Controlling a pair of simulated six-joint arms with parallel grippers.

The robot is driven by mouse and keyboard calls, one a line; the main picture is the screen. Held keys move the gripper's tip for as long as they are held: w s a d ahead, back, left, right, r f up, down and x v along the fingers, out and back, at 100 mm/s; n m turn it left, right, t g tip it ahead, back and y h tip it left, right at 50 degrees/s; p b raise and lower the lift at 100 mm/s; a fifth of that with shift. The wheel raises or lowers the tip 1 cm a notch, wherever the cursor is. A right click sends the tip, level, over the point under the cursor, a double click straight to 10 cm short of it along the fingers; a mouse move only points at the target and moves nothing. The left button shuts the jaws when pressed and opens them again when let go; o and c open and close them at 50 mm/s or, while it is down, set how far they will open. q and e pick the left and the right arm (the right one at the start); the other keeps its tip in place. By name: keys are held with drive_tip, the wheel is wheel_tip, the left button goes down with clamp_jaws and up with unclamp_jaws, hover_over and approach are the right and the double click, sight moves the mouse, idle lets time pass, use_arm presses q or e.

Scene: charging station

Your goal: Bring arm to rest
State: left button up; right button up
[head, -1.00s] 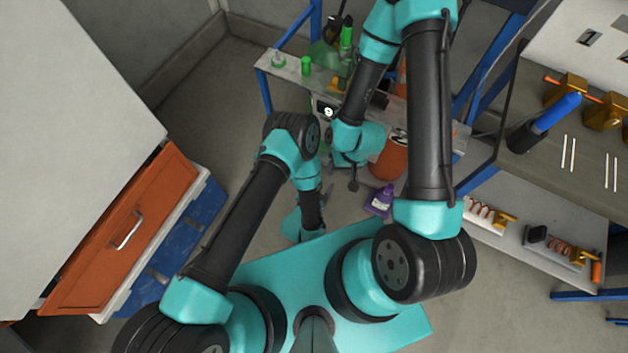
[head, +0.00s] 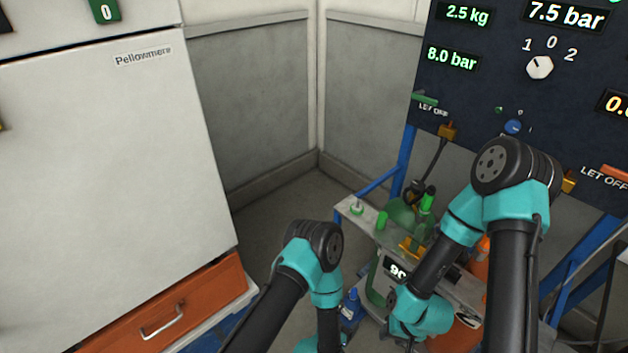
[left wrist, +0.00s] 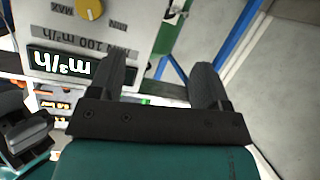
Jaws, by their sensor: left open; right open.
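My left arm (head: 315,246) is bent in the lower middle of the head view, with its forearm hanging down to the bottom edge. Its gripper is below that view. In the left wrist view my left gripper (left wrist: 162,82) has two dark fingers spread wide, with nothing between them. My right arm (head: 515,166) is bent at the right, its forearm reaching down and left to the wrist in front of the low shelf. My right gripper (head: 409,343) is at the bottom edge, mostly cut off, and no held thing shows.
A shelf (head: 352,208) with green bottles stands behind my right forearm. A dark gauge panel (head: 470,90) rises above it. A white cabinet (head: 110,170) and an orange drawer (head: 165,312) are at left. Grey floor is clear in the corner.

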use_arm(q)
drive_tip(key=w+a+r+n+g+y, duration=0.1)
drive_tip(key=a+r+n+g+y, duration=0.1)
drive_tip(key=a, duration=0.7)
drive_tip(key=w+a+r+n+g+y, duration=0.1)
drive_tip(key=a+r+n+g+y, duration=0.15)
drive_tip(key=a, duration=0.75)
drive_tip(key=s+a+r+n+g+y, duration=0.1)
drive_tip(key=s+a+r+n+g, duration=0.2)
drive_tip(key=s+a, duration=0.7)
drive_tip(key=a+r+g, duration=0.2)
drive_tip(key=a+r, duration=0.1)
drive_tip(key=a, duration=0.1)
drive_tip(key=shift+s, duration=0.3)
drive_tip(key=shift+d+n, duration=0.1)
drive_tip(key=shift+n, duration=0.15)
